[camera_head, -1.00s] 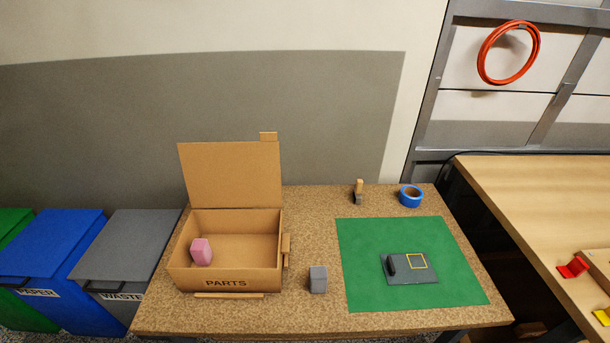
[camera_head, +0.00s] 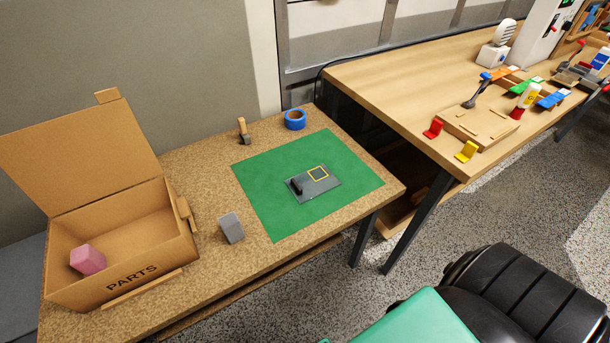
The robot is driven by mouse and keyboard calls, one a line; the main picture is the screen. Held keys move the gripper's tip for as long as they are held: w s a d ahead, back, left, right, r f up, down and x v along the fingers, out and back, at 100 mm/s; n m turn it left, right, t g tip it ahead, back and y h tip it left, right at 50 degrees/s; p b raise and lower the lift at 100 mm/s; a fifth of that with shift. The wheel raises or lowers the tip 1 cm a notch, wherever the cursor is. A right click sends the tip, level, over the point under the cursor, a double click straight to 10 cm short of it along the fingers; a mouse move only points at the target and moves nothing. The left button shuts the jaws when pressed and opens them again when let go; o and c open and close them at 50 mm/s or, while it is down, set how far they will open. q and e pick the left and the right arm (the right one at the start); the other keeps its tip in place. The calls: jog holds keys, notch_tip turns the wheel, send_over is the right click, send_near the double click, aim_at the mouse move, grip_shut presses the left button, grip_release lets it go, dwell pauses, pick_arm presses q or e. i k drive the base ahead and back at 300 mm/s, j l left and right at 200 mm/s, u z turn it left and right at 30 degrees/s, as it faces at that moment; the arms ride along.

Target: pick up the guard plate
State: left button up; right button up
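A flat dark grey plate (camera_head: 325,184) lies on the green mat (camera_head: 265,205) on the cork-topped table. Neither of my grippers is in view.
An open cardboard PARTS box (camera_head: 150,277) holds a pink block (camera_head: 88,260). A grey block (camera_head: 231,228) stands between box and mat. Blue tape (camera_head: 295,119) and a wooden-handled tool (camera_head: 244,131) are behind the mat. A wooden bench (camera_head: 400,90) with several items stands right.

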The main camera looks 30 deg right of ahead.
aim_at(311, 184)
jog(key=l+z, duration=0.2)
jog(key=z, duration=0.15)
jog(key=k+l+z, duration=0.1)
jog(key=l+z, duration=0.35)
jog(key=z, duration=0.25)
